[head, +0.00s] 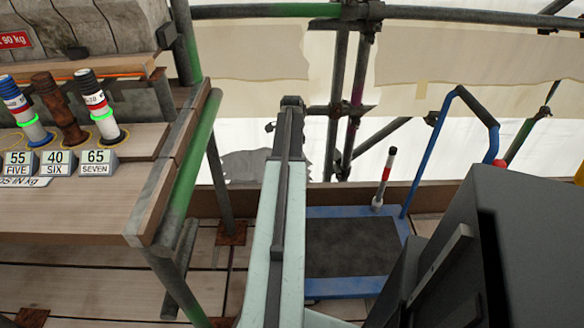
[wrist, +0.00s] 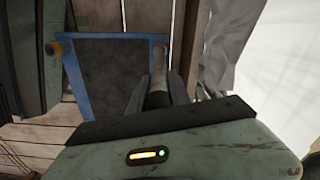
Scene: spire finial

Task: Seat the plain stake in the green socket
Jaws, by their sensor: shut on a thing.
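My gripper (wrist: 158,80) is shut on a dark grey, rod-like stake (wrist: 158,98) with no bands that I can see; I take it as the plain stake. Most of it is hidden by the jaws. In the head view my arm reaches away from me, with its far end in front of the pale sheeting; the jaws and the held stake are hidden there. I cannot make out a green socket in either view.
A wooden shelf (head: 70,215) at left bears several stakes beside number blocks (head: 58,163); two wear glowing green rings. Scaffold pipes (head: 272,11) cross behind.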

